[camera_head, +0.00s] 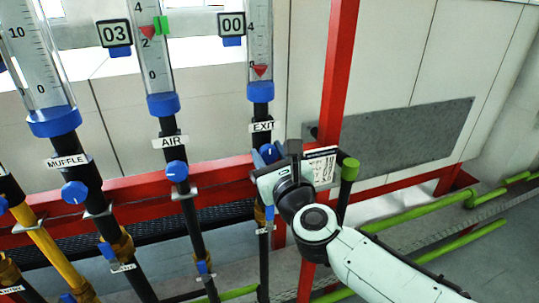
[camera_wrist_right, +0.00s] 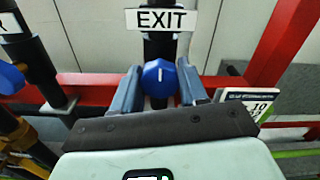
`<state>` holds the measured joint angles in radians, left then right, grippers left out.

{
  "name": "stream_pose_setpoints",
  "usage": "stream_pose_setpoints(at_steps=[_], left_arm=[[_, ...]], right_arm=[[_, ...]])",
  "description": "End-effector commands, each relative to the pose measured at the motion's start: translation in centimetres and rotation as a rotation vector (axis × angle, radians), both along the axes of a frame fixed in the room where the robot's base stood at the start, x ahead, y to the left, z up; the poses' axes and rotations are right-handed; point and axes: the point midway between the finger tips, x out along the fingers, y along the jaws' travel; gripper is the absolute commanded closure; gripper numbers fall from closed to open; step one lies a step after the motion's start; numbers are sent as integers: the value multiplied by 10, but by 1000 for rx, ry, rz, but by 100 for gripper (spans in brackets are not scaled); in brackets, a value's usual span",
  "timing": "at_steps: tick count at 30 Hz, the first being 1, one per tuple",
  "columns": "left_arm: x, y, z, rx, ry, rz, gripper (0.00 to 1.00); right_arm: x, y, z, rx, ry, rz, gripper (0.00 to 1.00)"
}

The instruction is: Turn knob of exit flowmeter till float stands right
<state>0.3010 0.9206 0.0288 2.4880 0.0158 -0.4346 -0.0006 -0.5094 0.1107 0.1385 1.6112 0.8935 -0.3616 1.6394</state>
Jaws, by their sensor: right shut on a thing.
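The exit flowmeter is a clear tube (camera_head: 259,40) with a blue collar. Its red float (camera_head: 260,71) stands low in the tube, below the 4 mark, and its display (camera_head: 232,24) reads 00. The tube's top is cut off. The EXIT label (camera_head: 263,126) is below it. The blue exit knob (camera_wrist_right: 159,76) has a white mark pointing up in the wrist view. My right gripper (camera_head: 267,160) is shut on this knob, one finger on each side in the wrist view. My left gripper is not in view.
The air flowmeter (camera_head: 155,60), with display 03 and a green marker, and the muffle flowmeter (camera_head: 35,65) stand to the left. A red post (camera_head: 338,70) rises just right of my gripper. A small printed card (camera_head: 320,166) and a green-capped pipe (camera_head: 349,168) are close by.

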Motion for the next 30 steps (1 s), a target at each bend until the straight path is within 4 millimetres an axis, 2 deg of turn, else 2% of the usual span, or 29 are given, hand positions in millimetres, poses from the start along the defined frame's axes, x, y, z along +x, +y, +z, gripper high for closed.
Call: stream_pose_setpoints(at_steps=[11, 30], left_arm=[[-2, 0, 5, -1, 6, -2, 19], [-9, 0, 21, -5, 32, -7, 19]], right_arm=[[0, 0, 0, -182, -58, 0, 87], [0, 0, 1, -755, -244, 1, 87]])
